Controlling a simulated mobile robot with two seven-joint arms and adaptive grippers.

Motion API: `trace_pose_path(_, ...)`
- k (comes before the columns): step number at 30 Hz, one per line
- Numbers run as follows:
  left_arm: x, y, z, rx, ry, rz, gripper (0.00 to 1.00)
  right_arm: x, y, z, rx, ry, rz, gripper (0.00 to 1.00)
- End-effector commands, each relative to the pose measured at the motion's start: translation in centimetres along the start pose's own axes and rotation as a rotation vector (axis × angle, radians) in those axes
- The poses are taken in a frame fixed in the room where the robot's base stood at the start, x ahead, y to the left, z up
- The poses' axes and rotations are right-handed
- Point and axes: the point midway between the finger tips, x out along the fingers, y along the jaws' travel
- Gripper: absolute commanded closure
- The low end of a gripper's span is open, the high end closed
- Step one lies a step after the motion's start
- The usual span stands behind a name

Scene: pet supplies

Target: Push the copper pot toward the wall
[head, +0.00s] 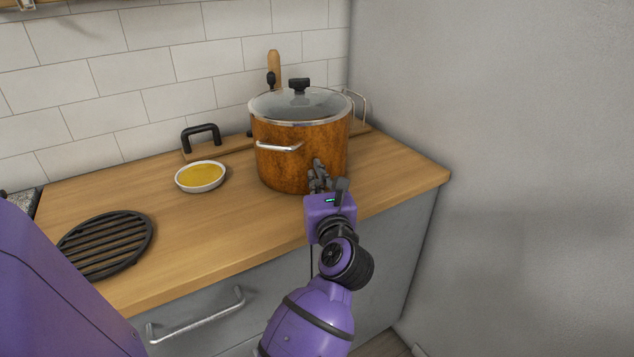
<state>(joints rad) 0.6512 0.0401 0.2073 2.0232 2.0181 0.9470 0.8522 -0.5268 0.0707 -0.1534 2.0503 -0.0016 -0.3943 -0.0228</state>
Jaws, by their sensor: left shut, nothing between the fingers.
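The copper pot (295,148) stands upright on the wooden counter near its right end. It has a glass lid with a black knob and metal side handles. The tiled wall (150,110) is behind it. My left gripper (318,168) is shut and empty, in front of the lower right part of the pot's near side. Its fingertips are at or very near the pot's surface; I cannot tell if they touch. The gripper hides a small part of the pot. My right gripper is not in view.
A white dish with yellow contents (201,177) sits left of the pot. A black round grate (106,244) lies at the front left. A wooden board with a black handle (201,134) is behind, by the wall. A grey wall (500,150) bounds the right.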

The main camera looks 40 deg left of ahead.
Motion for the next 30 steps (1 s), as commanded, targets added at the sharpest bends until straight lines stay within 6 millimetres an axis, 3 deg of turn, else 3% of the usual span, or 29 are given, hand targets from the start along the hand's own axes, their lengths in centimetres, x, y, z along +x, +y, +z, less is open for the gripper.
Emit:
trace_pose_path(7,0.3,0.0,0.1,0.000,-0.001,0.000,1.00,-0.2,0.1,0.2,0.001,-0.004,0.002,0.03)
trace_pose_path(15,3.7,0.0,0.3,-0.001,-0.003,0.001,1.00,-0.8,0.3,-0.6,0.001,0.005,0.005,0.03)
trace_pose_path(30,3.0,-0.7,0.0,-0.003,0.001,-0.001,1.00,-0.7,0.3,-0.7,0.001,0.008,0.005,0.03)
